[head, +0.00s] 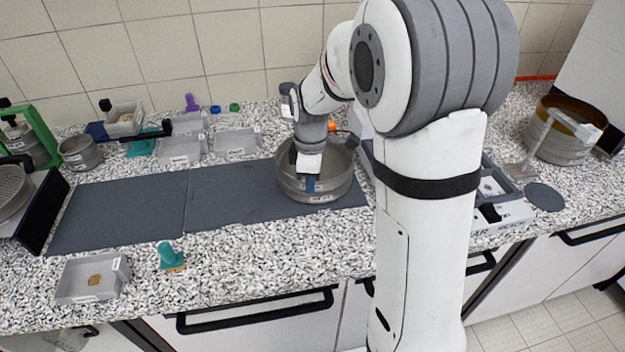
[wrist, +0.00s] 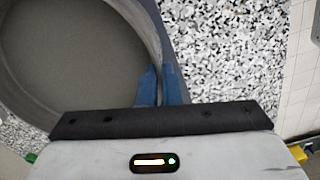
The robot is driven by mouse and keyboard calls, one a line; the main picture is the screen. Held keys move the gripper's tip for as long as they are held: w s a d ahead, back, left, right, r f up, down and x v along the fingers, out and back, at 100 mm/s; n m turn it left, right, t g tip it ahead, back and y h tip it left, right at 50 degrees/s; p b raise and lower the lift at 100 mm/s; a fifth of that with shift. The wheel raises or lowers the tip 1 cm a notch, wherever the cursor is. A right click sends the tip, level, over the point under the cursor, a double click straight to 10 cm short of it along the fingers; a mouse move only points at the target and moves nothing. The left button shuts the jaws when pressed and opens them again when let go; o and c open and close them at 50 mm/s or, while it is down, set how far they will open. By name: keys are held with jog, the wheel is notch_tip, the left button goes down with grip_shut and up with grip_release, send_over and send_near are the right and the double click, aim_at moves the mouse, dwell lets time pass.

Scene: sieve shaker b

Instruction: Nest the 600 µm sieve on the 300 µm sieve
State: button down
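A wide round metal sieve (head: 335,185) stands on the right part of the dark mat in the head view. Its label is too small to read, and I cannot tell whether it is one sieve or two nested. My gripper (head: 310,184) points down at its near wall. In the wrist view the sieve (wrist: 65,55) shows a fine grey mesh. The blue fingers of my gripper (wrist: 159,78) straddle its wall closely, one inside and one outside, and look closed on it. I cannot tell the 600 µm and 300 µm sieves apart.
Dark mats (head: 130,210) lie clear to the left. A sample tray (head: 92,280) and teal brush (head: 172,257) stand near the front edge. Grey trays (head: 237,142) line the back. Another round sieve (head: 560,143) stands far right; a small pan (head: 80,153) stands left.

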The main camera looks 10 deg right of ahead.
jog(key=shift+f, duration=0.1)
jog(key=c, duration=1.5)
grip_release()
jog(key=shift+c, duration=0.2)
jog(key=shift+r+p, duration=2.5)
jog(key=shift+r, duration=1.05)
jog(key=s+d+r+m+t, duration=0.1)
jog(key=s+r+m, duration=0.2)
jog(key=s+m, duration=0.4)
jog(key=s+d+r+m+t, duration=0.2)
jog(key=s+r+m, duration=0.2)
jog(key=s, duration=0.9)
jog(key=m, duration=0.3)
jog(key=shift+s+r+m, duration=0.25)
jog(key=shift+s+m, duration=0.05)
jog(key=shift+s, duration=0.05)
